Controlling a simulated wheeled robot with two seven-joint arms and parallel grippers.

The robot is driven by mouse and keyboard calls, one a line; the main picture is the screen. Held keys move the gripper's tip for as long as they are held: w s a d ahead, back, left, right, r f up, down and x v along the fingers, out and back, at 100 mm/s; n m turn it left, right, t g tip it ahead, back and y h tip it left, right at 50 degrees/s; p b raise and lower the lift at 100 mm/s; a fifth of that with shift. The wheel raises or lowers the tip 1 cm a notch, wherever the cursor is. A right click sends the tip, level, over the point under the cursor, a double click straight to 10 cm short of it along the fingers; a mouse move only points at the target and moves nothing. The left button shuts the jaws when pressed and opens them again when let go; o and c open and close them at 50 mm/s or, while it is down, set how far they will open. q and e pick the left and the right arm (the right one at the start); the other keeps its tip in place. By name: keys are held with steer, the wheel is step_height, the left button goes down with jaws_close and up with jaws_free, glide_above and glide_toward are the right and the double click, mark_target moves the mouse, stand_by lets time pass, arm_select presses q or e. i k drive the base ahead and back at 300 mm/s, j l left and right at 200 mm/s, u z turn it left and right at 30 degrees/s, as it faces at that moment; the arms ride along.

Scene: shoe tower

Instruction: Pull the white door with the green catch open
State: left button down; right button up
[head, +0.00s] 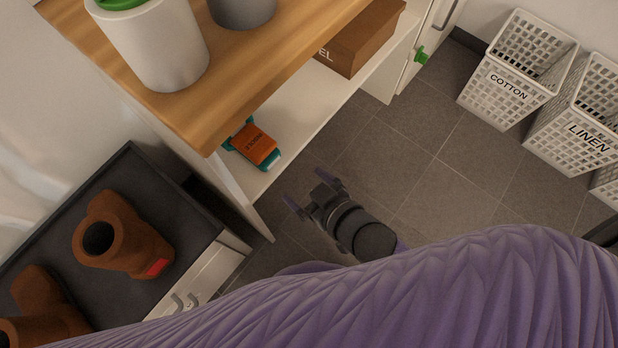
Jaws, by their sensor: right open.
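The white door (432,30) is at the top right, at the far end of the shelf unit, and is partly cut off by the picture's top edge. A green catch (421,55) sits on it, and a grey bar handle shows near the top edge. I cannot tell whether the door stands slightly ajar. My right gripper (311,193) is open and empty over the floor, in front of the shelf unit. It is well to the lower left of the catch and apart from it. My left gripper is out of view.
The shelf unit has a wooden top (235,75) with a white canister (155,45). An orange and teal item (254,146) and a brown box (360,38) are on its shelf. White baskets (505,90) stand right. Brown boots (125,235) rest lower left. Floor (440,165) between is clear.

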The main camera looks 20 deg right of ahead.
mark_target(440, 13)
steer(key=z, duration=1.3)
steer(key=i+l+u, duration=0.35)
steer(key=i+l, duration=0.25)
steer(key=i, duration=0.3)
steer(key=i+l+u, duration=0.35)
steer(key=i+l, duration=0.45)
